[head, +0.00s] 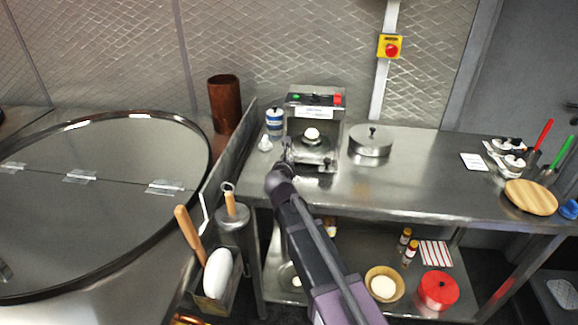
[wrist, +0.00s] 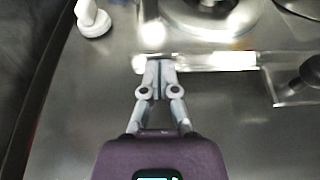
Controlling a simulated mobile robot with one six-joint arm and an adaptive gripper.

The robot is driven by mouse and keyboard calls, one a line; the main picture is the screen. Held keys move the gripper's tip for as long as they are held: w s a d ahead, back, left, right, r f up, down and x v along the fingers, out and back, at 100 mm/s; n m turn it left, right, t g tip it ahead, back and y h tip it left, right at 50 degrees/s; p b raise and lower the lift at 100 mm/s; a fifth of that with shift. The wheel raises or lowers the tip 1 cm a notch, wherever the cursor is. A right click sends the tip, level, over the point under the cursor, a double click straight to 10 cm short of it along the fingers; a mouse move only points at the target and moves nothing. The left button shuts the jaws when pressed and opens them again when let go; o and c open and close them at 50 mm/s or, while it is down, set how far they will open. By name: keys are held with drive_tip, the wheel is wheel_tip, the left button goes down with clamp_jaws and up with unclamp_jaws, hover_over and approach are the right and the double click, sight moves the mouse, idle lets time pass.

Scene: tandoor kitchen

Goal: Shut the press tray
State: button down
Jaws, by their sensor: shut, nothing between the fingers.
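The press (head: 315,100) is a steel box with a green and a red button on top, standing at the back of the counter. Its tray (head: 318,158) shows at the front, low down, with a dark round plate and a pale dough ball (head: 312,133) above it. In the wrist view a bright tray edge (wrist: 215,62) lies just right of my fingertips. My gripper (head: 287,148) is at the tray's left front corner, also seen in the wrist view (wrist: 155,66). Its fingers are together and empty. I cannot tell whether they touch the tray.
A white knobbed object (wrist: 92,18) and a blue-white jar (head: 275,121) stand left of the press. A lidded steel pot (head: 371,142) stands to its right. A metal side panel (head: 225,155) borders the counter's left.

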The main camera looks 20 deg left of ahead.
sight(294, 138)
drive_tip(key=w+a, duration=0.1)
drive_tip(key=w, duration=0.3)
drive_tip(key=w+a, duration=0.1)
drive_tip(key=w, duration=0.4)
drive_tip(key=w+a, duration=0.1)
drive_tip(key=w, duration=0.4)
drive_tip(key=shift+a, duration=0.2)
drive_tip(key=shift+w+r, duration=0.1)
drive_tip(key=shift+w, duration=0.05)
drive_tip(key=shift+w, duration=0.1)
drive_tip(key=shift+s+d, duration=0.2)
drive_tip(key=shift+s, duration=0.35)
drive_tip(key=p+v, duration=0.1)
drive_tip(key=v, duration=0.3)
drive_tip(key=p+v, duration=0.1)
drive_tip(key=v, duration=0.4)
drive_tip(key=f+p+v, duration=0.1)
drive_tip(key=v, duration=0.3)
drive_tip(key=shift+s+r, duration=0.1)
drive_tip(key=shift+s, duration=0.25)
